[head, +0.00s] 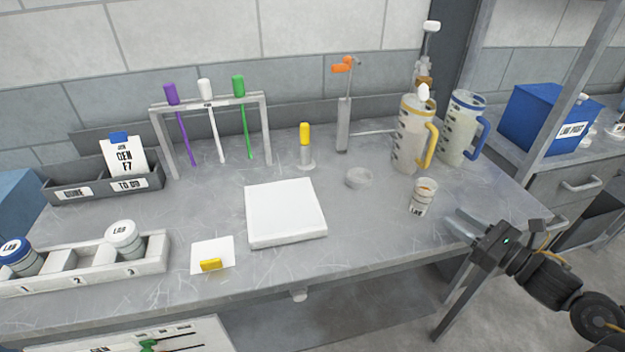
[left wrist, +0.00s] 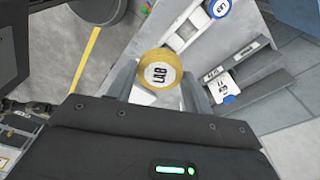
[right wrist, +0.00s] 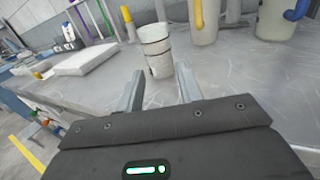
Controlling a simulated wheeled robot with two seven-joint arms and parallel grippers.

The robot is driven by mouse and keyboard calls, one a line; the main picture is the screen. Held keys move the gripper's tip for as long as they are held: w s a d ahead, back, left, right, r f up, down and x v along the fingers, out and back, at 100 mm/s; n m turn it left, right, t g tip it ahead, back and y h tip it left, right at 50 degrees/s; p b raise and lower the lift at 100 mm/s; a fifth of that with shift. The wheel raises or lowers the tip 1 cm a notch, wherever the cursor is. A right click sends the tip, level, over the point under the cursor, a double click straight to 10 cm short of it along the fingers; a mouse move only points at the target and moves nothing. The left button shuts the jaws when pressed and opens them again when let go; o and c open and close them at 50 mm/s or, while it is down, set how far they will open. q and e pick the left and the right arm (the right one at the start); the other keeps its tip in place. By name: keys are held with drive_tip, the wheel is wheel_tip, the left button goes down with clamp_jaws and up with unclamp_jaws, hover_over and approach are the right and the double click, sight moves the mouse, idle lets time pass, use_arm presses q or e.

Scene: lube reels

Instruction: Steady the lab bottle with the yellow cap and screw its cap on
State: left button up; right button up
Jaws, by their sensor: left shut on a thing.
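The lab bottle (head: 421,198) stands upright without a cap at the right of the bench. It also shows in the right wrist view (right wrist: 156,50), just beyond the fingertips. My right gripper (head: 457,223) is open and empty, to the right and front of the bottle, with its fingers pointing toward it and apart from it. The yellow cap (left wrist: 160,77), marked LAB on top, is between the fingers of my left gripper (left wrist: 157,88), which is shut on it. The left gripper is out of the head view. The cap's underside is hidden.
Jugs with yellow (head: 412,140) and blue (head: 462,128) handles stand behind the bottle. A shallow clear dish (head: 358,178) lies to its left. A white pad (head: 285,213) is mid-bench. A rack (head: 75,270) holds blue- and white-capped bottles at left.

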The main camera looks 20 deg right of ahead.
sight(432, 200)
use_arm(q)
drive_tip(key=shift+s, duration=0.2)
use_arm(e)
drive_tip(key=shift+o, duration=0.8)
drive_tip(key=shift+s, duration=0.15)
use_arm(q)
drive_tip(key=shift+w, duration=0.3)
use_arm(e)
drive_tip(key=o, duration=0.5)
drive_tip(key=shift+w, duration=0.3)
use_arm(q)
drive_tip(key=shift+r, duration=0.15)
use_arm(e)
drive_tip(key=x, duration=0.6)
drive_tip(key=shift+w+a, duration=0.2)
drive_tip(key=shift+w, duration=0.1)
use_arm(q)
drive_tip(key=shift+p, duration=0.3)
